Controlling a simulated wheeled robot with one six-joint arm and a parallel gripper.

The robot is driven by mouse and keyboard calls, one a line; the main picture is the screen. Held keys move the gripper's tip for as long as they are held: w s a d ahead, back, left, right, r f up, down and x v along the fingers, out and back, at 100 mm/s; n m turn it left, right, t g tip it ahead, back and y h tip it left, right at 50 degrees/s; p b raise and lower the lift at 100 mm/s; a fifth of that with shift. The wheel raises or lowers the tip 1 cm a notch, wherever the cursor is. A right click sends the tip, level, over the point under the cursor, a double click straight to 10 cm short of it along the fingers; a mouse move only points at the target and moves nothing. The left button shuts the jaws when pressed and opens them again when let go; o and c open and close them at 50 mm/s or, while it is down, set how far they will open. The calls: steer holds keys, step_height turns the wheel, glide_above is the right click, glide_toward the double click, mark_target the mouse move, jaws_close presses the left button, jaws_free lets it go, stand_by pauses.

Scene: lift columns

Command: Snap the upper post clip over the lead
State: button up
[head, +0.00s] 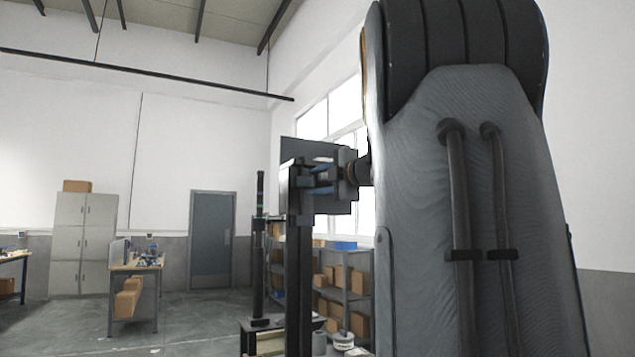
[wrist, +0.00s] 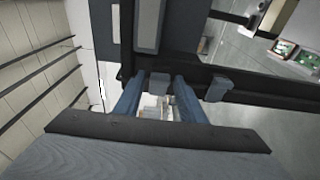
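My gripper (head: 316,182) reaches left in the head view to the upper part of a dark upright post (head: 298,265). In the wrist view its two blue fingers stand apart, with their tips (wrist: 161,80) at the post (wrist: 270,94), which runs across the picture. A small grey block, perhaps the upper clip, shows between the fingertips; I cannot tell whether they touch it. A second grey block (wrist: 217,88), clip-like, sits on the post just right of the right finger. I cannot make out the lead or whether either clip is closed.
A dark panel (head: 308,152) stands by the post top. A thin dark column (head: 259,250) rises on the left. Shelves with boxes (head: 347,280), a workbench (head: 136,268), grey lockers (head: 84,240) and a door (head: 211,238) lie behind. The floor at left is open.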

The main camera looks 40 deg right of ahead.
steer(key=c, duration=0.7)
steer(key=shift+w+d+r+n+y+p, duration=0.15)
steer(key=shift+d+n+y+p, duration=0.25)
steer(key=shift+y+p, duration=0.45)
steer(key=shift+c, duration=0.2)
steer(key=shift+w+a+n+y+p, duration=0.1)
steer(key=shift+n+y+p, duration=0.2)
steer(key=shift+n+y, duration=0.15)
steer(key=o, duration=1)
steer(key=shift+o, duration=0.2)
